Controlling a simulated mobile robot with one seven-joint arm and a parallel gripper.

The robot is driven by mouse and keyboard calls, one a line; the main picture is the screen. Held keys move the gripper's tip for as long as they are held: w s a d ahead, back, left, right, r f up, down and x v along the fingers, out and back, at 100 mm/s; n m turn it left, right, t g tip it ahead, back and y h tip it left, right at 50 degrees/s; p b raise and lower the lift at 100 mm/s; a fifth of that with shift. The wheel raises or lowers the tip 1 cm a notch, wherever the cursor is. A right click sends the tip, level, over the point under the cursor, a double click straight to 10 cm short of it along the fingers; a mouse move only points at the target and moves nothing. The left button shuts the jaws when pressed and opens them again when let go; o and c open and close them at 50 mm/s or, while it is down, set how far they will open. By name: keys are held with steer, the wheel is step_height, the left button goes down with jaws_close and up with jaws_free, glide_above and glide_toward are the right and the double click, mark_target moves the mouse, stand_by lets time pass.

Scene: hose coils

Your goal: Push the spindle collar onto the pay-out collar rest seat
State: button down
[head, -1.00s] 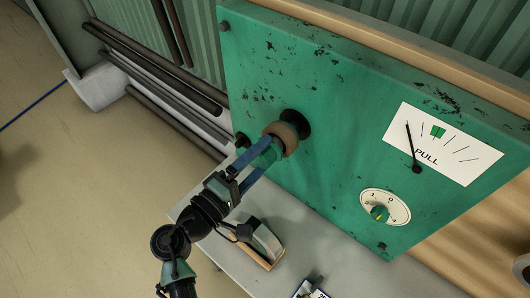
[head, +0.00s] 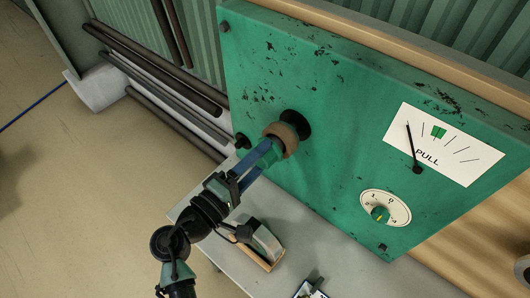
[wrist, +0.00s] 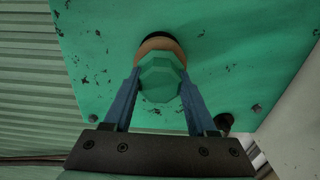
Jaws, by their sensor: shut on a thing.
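The spindle collar is a brown ring (head: 282,138) with a green faceted end (wrist: 162,79) that faces my wrist camera. My gripper (head: 266,154) is shut on the green end, with one blue finger on each side. The brown ring is at a dark round seat (head: 297,123) on the green panel. In the wrist view the ring (wrist: 157,44) shows behind the green end, with a dark edge of the seat above it. The collar hides most of the seat, so I cannot tell how deep it sits.
The green panel (head: 330,130) carries a white PULL dial (head: 450,143) with a black needle and a round knob (head: 381,214) at the right. A small dark knob (head: 243,141) is left of the collar. A grey table (head: 300,240) below holds a block-like tool (head: 262,247).

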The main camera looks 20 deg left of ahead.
steer(key=c, duration=0.9)
jaws_free()
jaws_close()
steer(key=shift+s+a, duration=0.1)
steer(key=shift+s, duration=0.2)
steer(key=shift+v, duration=1.65)
steer(key=v, duration=0.6)
steer(key=shift+s, duration=0.2)
steer(key=shift+r, duration=0.1)
